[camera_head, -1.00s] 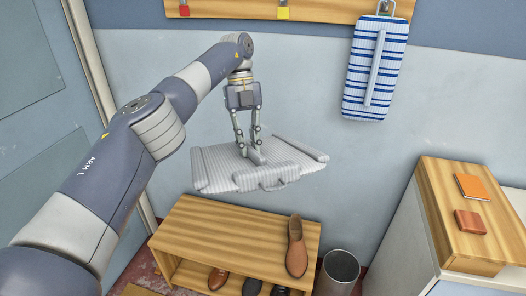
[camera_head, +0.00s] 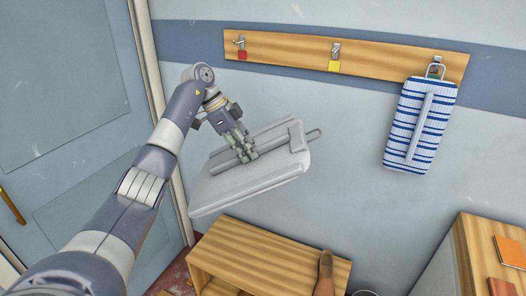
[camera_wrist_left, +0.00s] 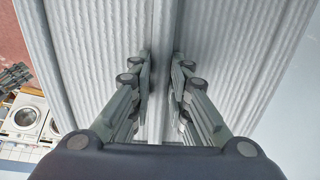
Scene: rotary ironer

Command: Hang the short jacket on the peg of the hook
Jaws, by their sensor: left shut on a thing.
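The short jacket is a pale grey ribbed, folded bundle (camera_head: 235,190) in the head view, tilted in the air in front of the wall. A thin loop sticks out at its upper right. My left gripper (camera_head: 250,157) is shut on a raised ridge of it. In the left wrist view the ribbed cloth (camera_wrist_left: 215,60) fills the middle, with the ridge between the fingers (camera_wrist_left: 161,90). The wall rail has a hook with a red tag (camera_head: 240,42) and one with a yellow tag (camera_head: 335,50), both bare. A dark jointed shape like my right gripper (camera_wrist_left: 15,77) shows small; its fingers are unclear.
A blue-and-white striped piece (camera_head: 402,140) hangs from the rail's right hook (camera_head: 437,62). A wooden shoe bench (camera_head: 260,250) with a brown shoe (camera_head: 325,270) stands below. A wooden-topped cabinet (camera_head: 475,240) is at right. Wall space between jacket and striped piece is clear.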

